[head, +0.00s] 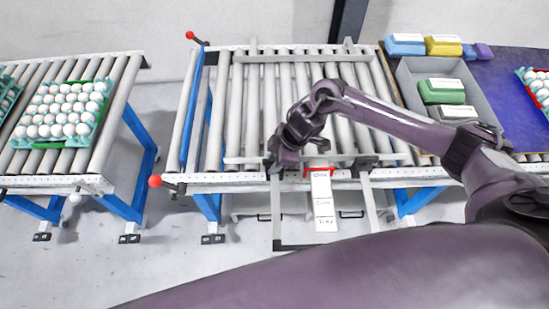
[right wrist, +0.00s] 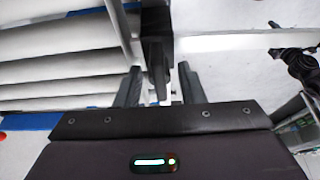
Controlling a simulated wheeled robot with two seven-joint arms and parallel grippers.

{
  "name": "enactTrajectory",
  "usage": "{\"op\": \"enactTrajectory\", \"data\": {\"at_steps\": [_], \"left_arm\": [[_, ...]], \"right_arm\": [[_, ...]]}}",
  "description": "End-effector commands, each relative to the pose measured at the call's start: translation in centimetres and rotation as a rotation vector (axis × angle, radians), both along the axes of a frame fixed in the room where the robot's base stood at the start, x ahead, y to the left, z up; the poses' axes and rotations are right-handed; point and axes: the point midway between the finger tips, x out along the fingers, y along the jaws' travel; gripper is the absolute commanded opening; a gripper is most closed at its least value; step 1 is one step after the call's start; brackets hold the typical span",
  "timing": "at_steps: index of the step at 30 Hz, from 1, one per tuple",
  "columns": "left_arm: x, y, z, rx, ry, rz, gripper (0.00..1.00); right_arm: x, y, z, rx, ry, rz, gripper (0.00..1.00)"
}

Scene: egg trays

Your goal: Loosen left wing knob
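My right gripper (head: 274,162) is at the front rail of the middle roller conveyor, at the left wing knob. In the head view the gripper covers most of that knob. In the right wrist view a dark upright part, seemingly the left wing knob (right wrist: 157,68), stands between the two fingers of my right gripper (right wrist: 160,88). The fingers are apart, and I see gaps beside the dark part. The matching right clamp and knob (head: 365,162) is dark and sits on the same rail. My left gripper is not in view.
A red-topped label strip (head: 322,200) hangs between the clamps. A metal frame (head: 368,205) extends below the rail. Red ball handles (head: 155,181) are on the left. An egg tray (head: 98,87) lies on the left conveyor. A grey bin (head: 410,85) with colored boxes stands right.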

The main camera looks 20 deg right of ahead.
Motion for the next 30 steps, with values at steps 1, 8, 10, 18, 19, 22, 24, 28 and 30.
{"op": "enactTrajectory", "data": {"at_steps": [1, 8, 10, 18, 19, 22, 24, 28, 30], "left_arm": [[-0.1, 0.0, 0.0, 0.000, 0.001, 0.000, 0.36], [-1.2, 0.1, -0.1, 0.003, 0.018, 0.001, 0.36], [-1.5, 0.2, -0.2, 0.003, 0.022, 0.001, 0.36], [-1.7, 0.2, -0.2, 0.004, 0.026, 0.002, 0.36], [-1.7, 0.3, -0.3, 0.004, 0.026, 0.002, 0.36], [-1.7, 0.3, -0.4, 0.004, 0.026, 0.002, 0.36], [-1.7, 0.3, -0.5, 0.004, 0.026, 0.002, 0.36], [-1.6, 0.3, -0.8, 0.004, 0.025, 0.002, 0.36], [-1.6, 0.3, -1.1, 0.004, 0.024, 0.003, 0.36]], "right_arm": [[0.0, 0.0, 0.0, 0.000, 0.000, 0.000, 0.36], [0.0, 0.0, 0.0, 0.000, 0.000, 0.000, 0.16], [0.0, 0.0, 0.0, 0.000, 0.000, 0.000, 0.07], [0.0, 0.0, 0.0, 0.001, 0.001, 0.006, 0.00], [0.0, 0.0, 0.0, 0.001, 0.000, 0.009, 0.00], [0.0, 0.0, 0.0, 0.001, 0.000, 0.031, 0.00], [0.1, 0.0, 0.0, 0.002, 0.000, 0.057, 0.00], [0.1, 0.0, 0.0, 0.002, -0.001, 0.131, 0.00], [0.2, 0.0, 0.0, 0.002, -0.002, 0.183, 0.00]]}}
